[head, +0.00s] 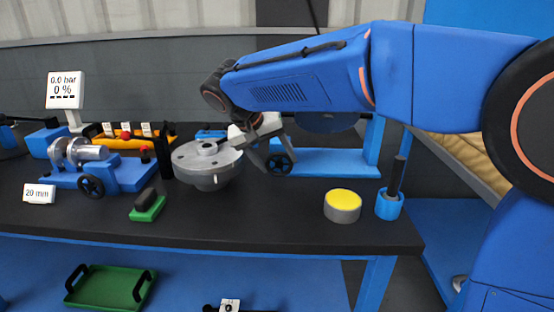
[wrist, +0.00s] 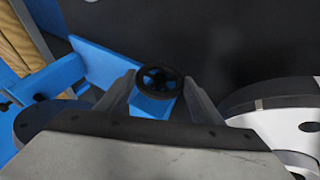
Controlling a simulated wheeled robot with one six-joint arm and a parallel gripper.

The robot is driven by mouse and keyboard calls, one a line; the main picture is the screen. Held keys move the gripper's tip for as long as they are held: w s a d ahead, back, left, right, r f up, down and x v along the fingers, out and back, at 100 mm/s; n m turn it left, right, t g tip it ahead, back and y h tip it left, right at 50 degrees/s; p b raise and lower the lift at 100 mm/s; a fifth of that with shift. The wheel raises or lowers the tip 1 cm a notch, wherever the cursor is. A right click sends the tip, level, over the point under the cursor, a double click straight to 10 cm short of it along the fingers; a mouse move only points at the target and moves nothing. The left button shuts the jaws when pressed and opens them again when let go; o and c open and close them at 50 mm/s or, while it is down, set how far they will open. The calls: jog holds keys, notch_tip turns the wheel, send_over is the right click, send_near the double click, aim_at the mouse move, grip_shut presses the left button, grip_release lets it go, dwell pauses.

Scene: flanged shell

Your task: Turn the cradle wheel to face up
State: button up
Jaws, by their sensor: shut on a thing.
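The cradle wheel (head: 279,164) is a small black spoked handwheel just right of the grey flanged shell (head: 207,163). My gripper (head: 272,152) reaches it from above, and its fingers are closed at the wheel. In the wrist view the wheel (wrist: 158,78) sits between the tips of my gripper (wrist: 157,92), with a blue block (wrist: 150,106) under it. The shell (wrist: 278,118) shows at the right there, apart from the fingers. The shell's flange lies roughly level in the head view. My gripper and arm hide part of the wheel's mounting.
A blue fixture (head: 125,172) with a metal cylinder and another black handwheel (head: 92,187) stands left. A green-based block (head: 147,206), a yellow-topped puck (head: 342,205) and a blue cup (head: 390,204) stand near the front. The dark bench between the green block and puck is clear.

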jog(key=shift+a+f+n+h, duration=0.1)
jog(key=shift+a+n+h, duration=0.1)
jog(key=shift+h, duration=0.65)
jog(key=shift+a+f+n+h, duration=0.1)
jog(key=shift+a+n+h, duration=0.1)
jog(key=shift+h, duration=0.65)
jog(key=o, duration=1)
jog(key=shift+o, duration=0.2)
jog(key=v, duration=1.7)
jog(key=shift+s, duration=0.2)
